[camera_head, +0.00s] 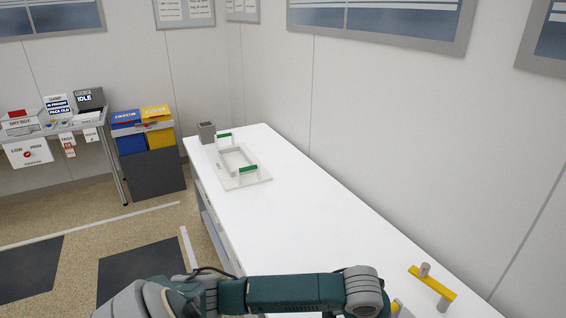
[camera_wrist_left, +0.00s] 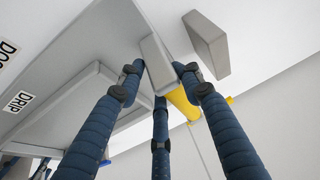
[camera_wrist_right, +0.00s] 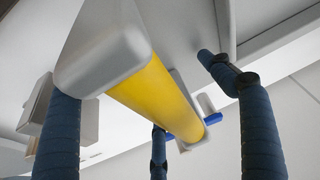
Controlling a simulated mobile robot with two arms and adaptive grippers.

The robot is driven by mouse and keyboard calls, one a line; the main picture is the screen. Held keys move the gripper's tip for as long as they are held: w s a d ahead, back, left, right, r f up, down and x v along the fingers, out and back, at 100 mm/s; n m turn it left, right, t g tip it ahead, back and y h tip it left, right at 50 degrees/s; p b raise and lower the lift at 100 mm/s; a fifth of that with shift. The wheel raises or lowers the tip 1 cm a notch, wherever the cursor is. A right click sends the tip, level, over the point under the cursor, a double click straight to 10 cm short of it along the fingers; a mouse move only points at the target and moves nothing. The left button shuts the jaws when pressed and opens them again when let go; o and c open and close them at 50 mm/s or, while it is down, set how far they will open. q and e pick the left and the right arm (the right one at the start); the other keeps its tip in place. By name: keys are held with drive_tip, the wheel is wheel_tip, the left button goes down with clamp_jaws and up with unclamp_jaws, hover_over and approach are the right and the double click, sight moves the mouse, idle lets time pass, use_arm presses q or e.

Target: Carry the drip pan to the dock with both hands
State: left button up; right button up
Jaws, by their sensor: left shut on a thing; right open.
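A yellow bar handle (camera_head: 432,282) on grey posts shows at the bottom right of the head view, with part of another yellow piece (camera_head: 397,308) beside my left arm. I take these as the drip pan's handles; its body is hidden in the head view. In the left wrist view, a grey walled body (camera_wrist_left: 85,95) lies near a label reading "DRIP" (camera_wrist_left: 18,101). My left gripper (camera_wrist_left: 163,85) is shut on a yellow handle (camera_wrist_left: 182,102) with a grey end. My right gripper (camera_wrist_right: 145,85) is open, its fingers spread around a yellow handle (camera_wrist_right: 150,88).
A pale frame with green handles (camera_head: 228,176) sits on a plate at the long white table's (camera_head: 300,210) far end, beside a grey box (camera_head: 206,132). I cannot tell if it is the dock. The table between is clear. A wall stands right; blue and yellow bins (camera_head: 130,143) stand left.

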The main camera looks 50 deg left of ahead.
use_arm(q)
drive_tip(key=o, duration=0.6)
drive_tip(key=shift+w+d+r, duration=0.15)
drive_tip(key=shift+w+r, duration=0.1)
drive_tip(key=shift+r, duration=0.1)
drive_tip(key=o, duration=0.4)
drive_tip(key=shift+s+a+f, duration=0.3)
drive_tip(key=shift+s+f, duration=0.1)
drive_tip(key=shift+f, duration=0.1)
drive_tip(key=v, duration=1.2)
drive_tip(key=shift+w+d+r, duration=0.25)
drive_tip(key=shift+r, duration=0.1)
